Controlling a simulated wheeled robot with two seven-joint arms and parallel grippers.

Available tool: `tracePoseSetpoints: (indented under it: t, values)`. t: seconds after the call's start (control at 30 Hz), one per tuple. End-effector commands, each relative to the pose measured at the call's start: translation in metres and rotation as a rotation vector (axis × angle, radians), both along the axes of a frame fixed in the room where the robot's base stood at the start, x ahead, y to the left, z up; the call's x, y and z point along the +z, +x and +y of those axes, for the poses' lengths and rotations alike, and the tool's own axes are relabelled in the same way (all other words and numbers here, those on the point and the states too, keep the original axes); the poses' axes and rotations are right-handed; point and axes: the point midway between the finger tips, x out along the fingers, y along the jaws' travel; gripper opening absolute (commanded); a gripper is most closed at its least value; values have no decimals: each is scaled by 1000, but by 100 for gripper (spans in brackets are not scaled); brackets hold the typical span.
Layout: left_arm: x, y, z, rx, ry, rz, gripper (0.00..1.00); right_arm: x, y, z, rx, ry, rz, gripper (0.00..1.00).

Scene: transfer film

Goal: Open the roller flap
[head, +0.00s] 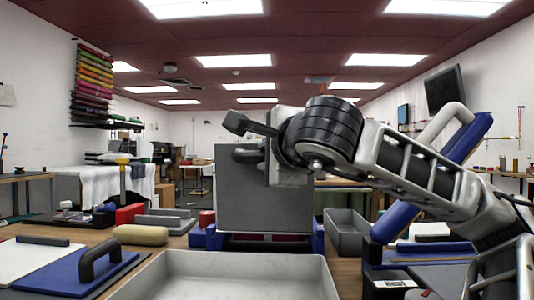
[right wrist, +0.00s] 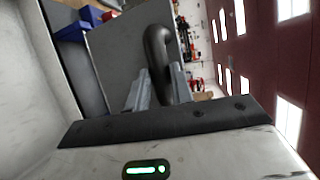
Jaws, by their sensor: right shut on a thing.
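The roller flap is a grey panel (head: 262,195) with a dark curved handle (head: 247,154) at its top, in the middle of the head view. It stands about upright above a blue and dark red base (head: 268,242). In the right wrist view the grey panel (right wrist: 118,48) and the dark handle (right wrist: 158,50) show close up. My right gripper (right wrist: 160,88) is shut on the handle, with one finger on each side of it. In the head view my right arm covers the panel's upper right. My left gripper is not in view.
A grey tray (head: 150,284) lies in front. A blue board with a dark handle (head: 78,276) lies at left, beside a tan roll (head: 140,235). A tilted blue panel with a grey handle (head: 472,140) stands at right behind my arm. A grey bin (head: 346,238) stands right of the flap.

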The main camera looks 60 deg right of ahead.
Motion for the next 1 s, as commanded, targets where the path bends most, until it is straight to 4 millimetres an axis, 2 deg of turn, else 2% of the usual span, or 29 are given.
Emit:
tracePoseSetpoints:
  t: [0.03, 0.1, 0.13, 0.2, 0.67, 0.83, 1.0]
  values:
    - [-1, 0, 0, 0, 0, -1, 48, -15, 3, -1, -6, 22, 42, 0]
    - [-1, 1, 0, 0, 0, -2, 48, -15, 3, -1, -6, 21, 42, 0]
    - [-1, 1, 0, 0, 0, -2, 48, -15, 3, -2, -6, 21, 42, 31]
    - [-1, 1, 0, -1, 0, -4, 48, -14, 3, -1, -5, 21, 41, 45]
    - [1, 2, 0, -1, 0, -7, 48, -9, -1, 1, -3, 14, 30, 45]
    - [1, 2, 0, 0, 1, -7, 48, -3, -20, 15, -4, 10, 26, 45]
    - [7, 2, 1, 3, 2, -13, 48, 7, -53, 39, -5, 8, 24, 45]
